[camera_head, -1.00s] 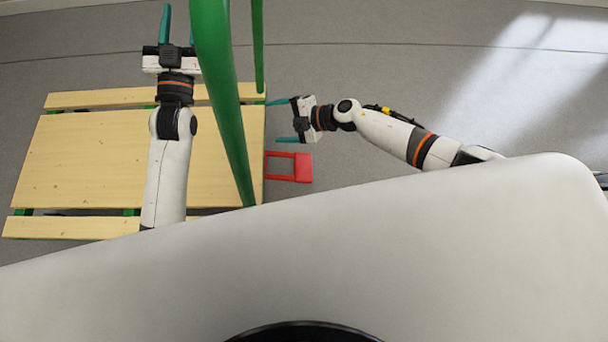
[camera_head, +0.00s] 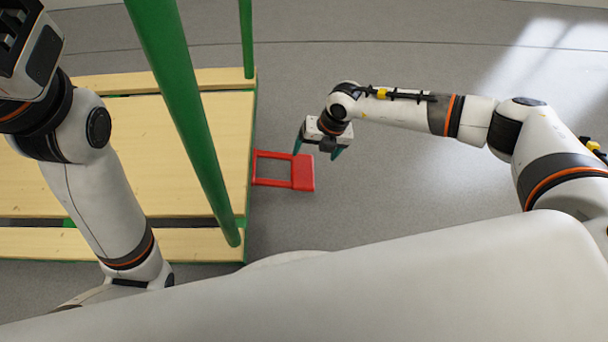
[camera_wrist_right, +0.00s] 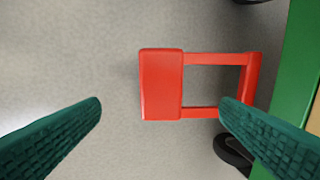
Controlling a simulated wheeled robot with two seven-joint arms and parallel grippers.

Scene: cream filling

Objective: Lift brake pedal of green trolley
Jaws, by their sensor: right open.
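The red brake pedal (camera_head: 303,171) sticks out from the right edge of the green trolley (camera_head: 174,92), low over the floor. It also shows in the right wrist view (camera_wrist_right: 161,84) as a solid plate on an open frame joined to the green side. My right gripper (camera_head: 317,153) is open and empty, pointing down just above and beyond the pedal in the head view. In the right wrist view its green fingers (camera_wrist_right: 160,108) are apart, with the pedal between and ahead of them. My left gripper (camera_head: 18,40) is at the upper left, its fingers out of view.
The trolley has a wooden deck (camera_head: 120,130) and green upright posts (camera_head: 247,40) along its right side. Black wheels (camera_wrist_right: 235,152) show near the pedal in the right wrist view. The grey floor right of the trolley is clear.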

